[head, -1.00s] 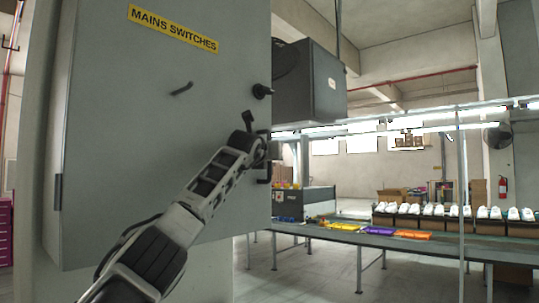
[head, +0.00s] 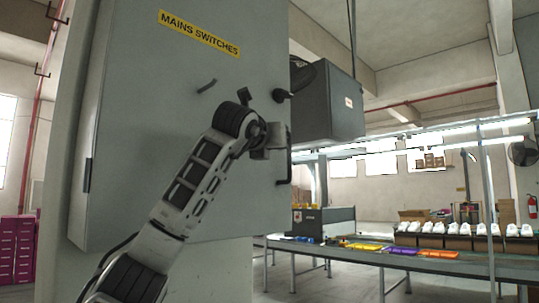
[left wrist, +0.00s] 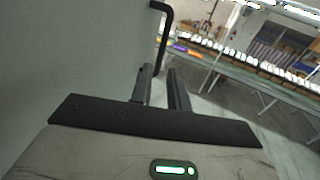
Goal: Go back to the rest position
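The grey electrical cabinet (head: 150,130) with a yellow "MAINS SWITCHES" label (head: 198,33) fills the left of the head view. My left arm reaches up in front of its door. My left gripper (head: 272,150) is by the door's right edge, near a black bent handle (head: 286,170). In the left wrist view my left gripper (left wrist: 160,88) has its two dark fingers apart with nothing between them. The black handle (left wrist: 164,38) shows beyond the fingertips; whether they touch it is hard to tell. My right gripper is in neither view.
A dark grey box (head: 330,100) hangs behind the cabinet. A long bench (head: 450,267) with white shoes (head: 470,229) and coloured parts runs at the right. Magenta boxes (head: 15,250) stand at far left.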

